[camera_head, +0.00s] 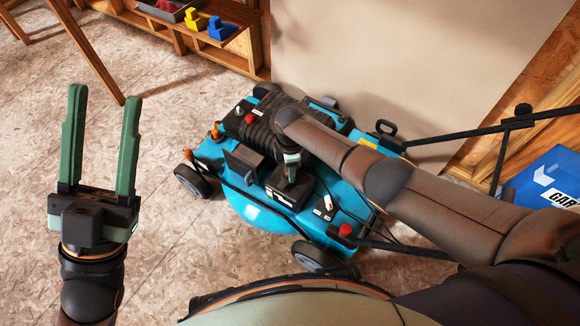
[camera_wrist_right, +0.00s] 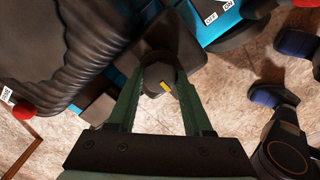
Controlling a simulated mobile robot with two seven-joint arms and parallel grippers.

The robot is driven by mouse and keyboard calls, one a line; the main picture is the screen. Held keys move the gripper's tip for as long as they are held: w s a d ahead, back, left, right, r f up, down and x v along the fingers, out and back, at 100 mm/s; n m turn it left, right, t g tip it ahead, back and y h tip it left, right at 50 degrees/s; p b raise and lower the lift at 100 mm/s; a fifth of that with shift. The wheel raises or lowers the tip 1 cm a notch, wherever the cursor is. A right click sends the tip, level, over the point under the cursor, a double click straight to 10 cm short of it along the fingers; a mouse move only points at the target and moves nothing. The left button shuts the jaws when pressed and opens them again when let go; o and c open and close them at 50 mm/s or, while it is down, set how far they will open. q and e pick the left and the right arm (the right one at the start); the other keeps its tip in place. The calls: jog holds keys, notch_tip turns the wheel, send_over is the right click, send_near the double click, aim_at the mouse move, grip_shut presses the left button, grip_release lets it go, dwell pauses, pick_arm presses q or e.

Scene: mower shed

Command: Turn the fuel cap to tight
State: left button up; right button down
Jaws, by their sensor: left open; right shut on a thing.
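In the head view my right gripper (camera_head: 291,160) reaches down to the mower's middle, and the cap cannot be made out there. The teal mower (camera_head: 255,212) stands on the floor. My left gripper (camera_head: 105,96) is open and empty, its fingers pointing up, left of the mower and apart from it.
The mower's black handle bar (camera_head: 480,132) runs to the right. Red knobs (camera_head: 345,230) stick up from the deck. A blue box (camera_head: 552,178) is at the right. A wooden shelf (camera_head: 220,45) with blocks stands at the back.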

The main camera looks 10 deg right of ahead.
jog(key=shift+d, duration=0.15)
jog(key=shift+c, duration=1.5)
grip_release()
pick_arm(q)
notch_tip(320, 180, up, 6)
jog(key=m+p, duration=0.1)
jog(key=p, duration=0.5)
pick_arm(e)
notch_tip(320, 180, up, 9)
jog(key=shift+f, duration=0.1)
pick_arm(q)
jog(key=w+a+f+n+g+y, duration=0.1)
jog(key=w+f+n+y, duration=0.2)
jog(key=f, duration=0.4)
jog(key=w+f+n+g+y+p, duration=0.1)
jog(key=w+f+n+g+y, duration=0.1)
jog(key=f+y, duration=0.3)
jog(key=shift+w+a+f+n, duration=0.35)
jog(key=shift+w+f+n, duration=0.55)
jog(key=shift+f, duration=0.15)
pick_arm(e)
jog(key=shift+r, duration=1.9)
